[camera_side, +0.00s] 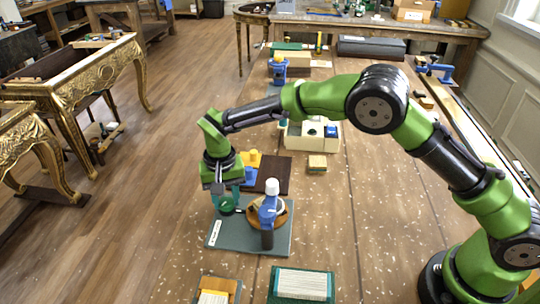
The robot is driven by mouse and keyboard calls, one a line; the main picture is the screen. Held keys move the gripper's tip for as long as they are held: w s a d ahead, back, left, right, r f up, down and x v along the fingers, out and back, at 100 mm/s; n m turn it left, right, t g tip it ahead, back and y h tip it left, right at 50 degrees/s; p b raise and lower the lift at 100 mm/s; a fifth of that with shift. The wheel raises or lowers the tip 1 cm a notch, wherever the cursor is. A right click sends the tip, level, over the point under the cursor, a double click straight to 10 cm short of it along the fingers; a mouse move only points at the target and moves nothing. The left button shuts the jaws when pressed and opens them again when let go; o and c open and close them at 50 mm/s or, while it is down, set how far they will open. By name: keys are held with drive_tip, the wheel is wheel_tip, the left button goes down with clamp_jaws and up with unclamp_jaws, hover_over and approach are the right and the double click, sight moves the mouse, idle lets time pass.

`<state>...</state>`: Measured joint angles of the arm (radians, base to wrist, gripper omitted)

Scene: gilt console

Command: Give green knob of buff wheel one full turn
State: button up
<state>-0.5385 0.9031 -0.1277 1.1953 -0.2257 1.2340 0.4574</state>
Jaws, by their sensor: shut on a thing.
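The buff wheel (284,211), round and tan-brown, sits on a grey-green base plate (225,238) on the bench. A dark link reaches left from it to the green knob (226,204), which is dark teal-green. My gripper (222,194) points down from above and is shut on the green knob, at the wheel's left side. The fingers partly hide the knob.
A cream box (301,140) and a small yellow block (317,163) are farther back. Two trays with pale tops (303,285) lie at the front.

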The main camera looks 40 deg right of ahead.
sight(226, 201)
drive_tip(key=shift+m, duration=0.6)
drive_tip(key=o, duration=1)
drive_tip(key=shift+o, duration=0.2)
wheel_tip(226, 201, up, 17)
drive_tip(key=shift+f, duration=0.1)
